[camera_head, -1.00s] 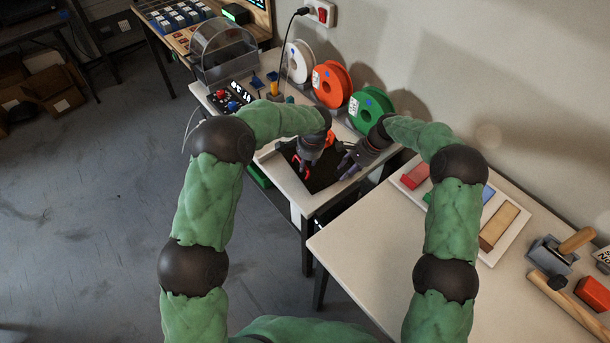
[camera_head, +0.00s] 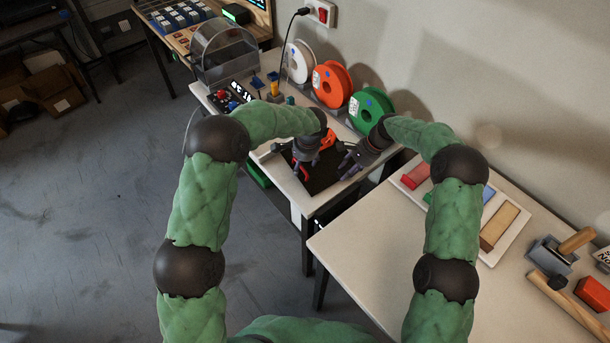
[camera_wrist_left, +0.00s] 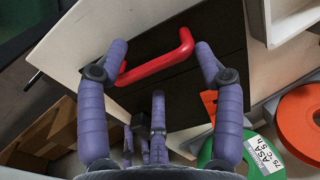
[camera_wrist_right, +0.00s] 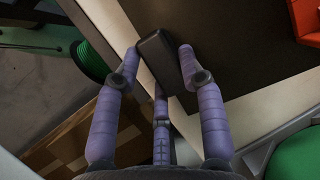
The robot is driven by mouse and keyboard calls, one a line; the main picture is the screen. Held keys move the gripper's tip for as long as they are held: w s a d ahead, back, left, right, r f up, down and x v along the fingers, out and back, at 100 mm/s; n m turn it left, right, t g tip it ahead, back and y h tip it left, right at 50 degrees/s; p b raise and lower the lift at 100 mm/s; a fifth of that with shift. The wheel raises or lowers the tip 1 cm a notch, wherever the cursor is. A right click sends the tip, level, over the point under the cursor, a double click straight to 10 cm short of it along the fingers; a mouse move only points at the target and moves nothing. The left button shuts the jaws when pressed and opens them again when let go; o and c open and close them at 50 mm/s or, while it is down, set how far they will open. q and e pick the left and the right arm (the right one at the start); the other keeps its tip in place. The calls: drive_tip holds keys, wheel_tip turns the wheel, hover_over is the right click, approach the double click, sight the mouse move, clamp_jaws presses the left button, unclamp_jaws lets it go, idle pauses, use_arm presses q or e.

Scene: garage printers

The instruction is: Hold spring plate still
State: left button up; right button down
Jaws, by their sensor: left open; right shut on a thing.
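The dark spring plate (camera_head: 322,182) lies flat at the near end of the white bench (camera_head: 318,202). A red bar-shaped handle piece (camera_wrist_left: 157,60) stands on the dark surface in the left wrist view. My left gripper (camera_head: 305,165) is over the plate, open, with its fingers on either side of the red piece. My right gripper (camera_head: 346,168) is at the plate's right edge. In the right wrist view its fingers (camera_wrist_right: 160,50) are shut on a small black tab (camera_wrist_right: 160,58) at the edge of the plate. Arms and fingers hide part of the plate.
White (camera_head: 299,61), orange (camera_head: 332,83) and green (camera_head: 369,106) spools stand along the wall behind the plate. A second table (camera_head: 390,255) at the right carries a tray of coloured blocks (camera_head: 500,232) and tools.

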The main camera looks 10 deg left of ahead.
use_arm(q)
drive_tip(key=shift+s+d+f, duration=0.1)
drive_tip(key=shift+s+f, duration=0.1)
drive_tip(key=shift+f, duration=0.05)
use_arm(e)
drive_tip(key=shift+d+f, duration=0.1)
drive_tip(key=shift+w, duration=0.1)
use_arm(q)
drive_tip(key=shift+d+r, duration=0.1)
drive_tip(key=shift+r, duration=0.2)
drive_tip(key=v, duration=1.1)
drive_tip(key=shift+r, duration=0.35)
use_arm(e)
drive_tip(key=c, duration=0.7)
unclamp_jaws()
